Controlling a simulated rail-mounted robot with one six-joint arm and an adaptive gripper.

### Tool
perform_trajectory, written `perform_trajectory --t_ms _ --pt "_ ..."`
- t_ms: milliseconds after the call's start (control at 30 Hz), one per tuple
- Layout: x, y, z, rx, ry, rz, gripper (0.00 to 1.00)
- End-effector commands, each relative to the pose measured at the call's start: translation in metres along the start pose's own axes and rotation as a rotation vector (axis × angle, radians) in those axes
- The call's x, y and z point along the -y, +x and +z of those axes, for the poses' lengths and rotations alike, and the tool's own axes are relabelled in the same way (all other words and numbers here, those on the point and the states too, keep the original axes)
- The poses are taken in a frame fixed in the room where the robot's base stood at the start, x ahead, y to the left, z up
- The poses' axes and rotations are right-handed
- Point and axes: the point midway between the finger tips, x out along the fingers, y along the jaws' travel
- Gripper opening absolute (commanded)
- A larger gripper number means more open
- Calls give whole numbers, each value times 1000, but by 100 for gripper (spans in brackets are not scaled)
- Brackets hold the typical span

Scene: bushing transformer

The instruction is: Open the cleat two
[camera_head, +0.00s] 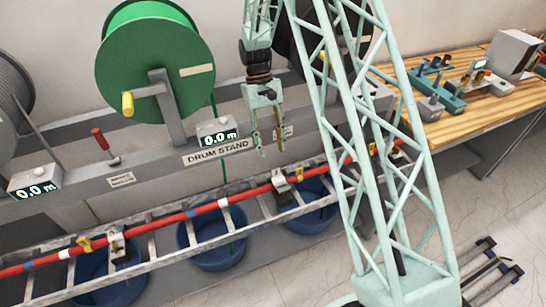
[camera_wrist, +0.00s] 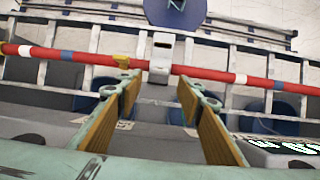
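The red cable (camera_head: 150,225) runs along a grey ladder tray, with grey cleats on it. The middle cleat (camera_head: 281,181) sits below my gripper, with a yellow mark to its right. In the wrist view this cleat (camera_wrist: 162,50) stands upright on the cable, beyond and between my fingertips. Another cleat (camera_head: 117,245) is at the left. Whether the cleats are open is hard to tell. My gripper (camera_head: 268,147) points down above the tray, apart from the cleat. Its two tan-padded fingers (camera_wrist: 160,92) are spread, with nothing between them.
The drum stand (camera_head: 150,170) with a green reel (camera_head: 155,62) and meter boxes lies close behind my gripper. Blue tubs (camera_head: 212,240) stand under the tray. A wooden workbench (camera_head: 475,105) with tools is at the right. Clear floor (camera_head: 300,280) shows in front.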

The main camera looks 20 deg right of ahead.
Motion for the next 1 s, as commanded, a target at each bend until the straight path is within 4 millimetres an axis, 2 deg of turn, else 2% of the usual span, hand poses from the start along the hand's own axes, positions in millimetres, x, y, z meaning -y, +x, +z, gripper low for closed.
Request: perform_trajectory --t_ms 100,300,700,1000 --pt "0 -14 0 -2 0 0 34" --pt "0 -28 0 -1 0 0 34" --pt "0 -31 0 0 0 0 33" --pt "0 -35 3 -6 0 0 6"
